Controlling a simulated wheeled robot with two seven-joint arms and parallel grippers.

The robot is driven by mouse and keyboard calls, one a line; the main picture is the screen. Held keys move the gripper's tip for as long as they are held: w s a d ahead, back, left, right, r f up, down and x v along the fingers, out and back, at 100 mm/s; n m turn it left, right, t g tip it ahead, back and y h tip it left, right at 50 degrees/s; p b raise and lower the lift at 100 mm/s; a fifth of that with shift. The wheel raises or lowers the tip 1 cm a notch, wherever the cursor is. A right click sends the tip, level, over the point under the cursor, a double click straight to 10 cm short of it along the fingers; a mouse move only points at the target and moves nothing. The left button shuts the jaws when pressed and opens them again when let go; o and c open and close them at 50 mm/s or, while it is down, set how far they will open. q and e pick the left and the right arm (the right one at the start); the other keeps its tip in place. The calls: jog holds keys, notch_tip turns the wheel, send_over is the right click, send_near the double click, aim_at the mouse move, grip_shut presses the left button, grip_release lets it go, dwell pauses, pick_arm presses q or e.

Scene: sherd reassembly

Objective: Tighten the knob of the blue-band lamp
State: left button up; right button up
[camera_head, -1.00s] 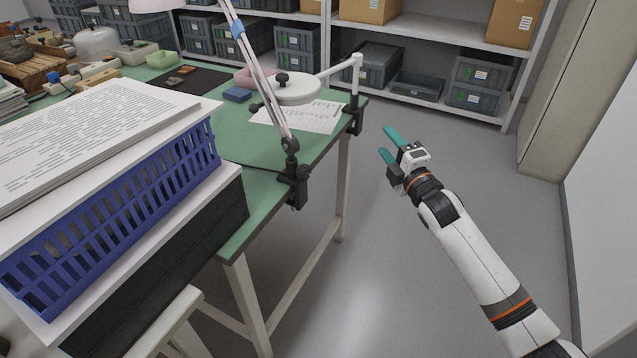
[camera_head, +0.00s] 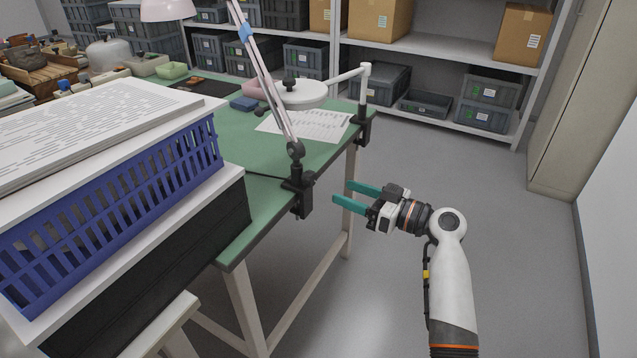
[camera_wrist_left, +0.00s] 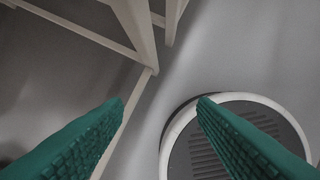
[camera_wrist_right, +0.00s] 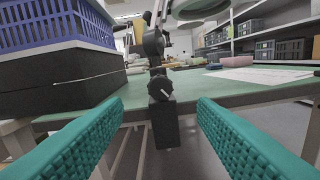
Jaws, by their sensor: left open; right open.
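The blue-band lamp (camera_head: 262,75) is clamped to the table's near right edge, with a blue band (camera_head: 246,32) high on its pale arm. Its black clamp (camera_head: 301,197) grips the edge. In the right wrist view, a dark lobed knob (camera_wrist_right: 161,89) on the clamp faces me, ahead of and between my fingers. My right gripper (camera_head: 341,194) is open and empty, to the right of the clamp and apart from it. My left gripper (camera_wrist_left: 160,100) is open and empty over the floor, outside the head view.
A second lamp with a round white head (camera_head: 300,95) is clamped farther along the green table (camera_head: 240,240). A blue basket (camera_head: 110,205) with papers sits on a black box (camera_head: 150,270) at left. Shelves (camera_head: 440,50) stand behind. The floor right of the table is clear.

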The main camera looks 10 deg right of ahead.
aim_at(314, 181)
pick_arm(q)
jog(key=shift+s+r, duration=0.1)
jog(key=shift+r, duration=0.35)
pick_arm(e)
jog(key=x, duration=0.8)
jog(key=shift+w+a, duration=0.1)
jog(key=shift+a, duration=0.05)
jog(key=c, duration=1)
jog(key=shift+o, duration=0.2)
jog(key=shift+m, duration=1.5)
pick_arm(q)
jog(key=shift+x, duration=1.05)
pick_arm(e)
jog(key=o, duration=1)
jog(key=shift+c, duration=0.2)
pick_arm(q)
jog(key=shift+r, duration=0.2)
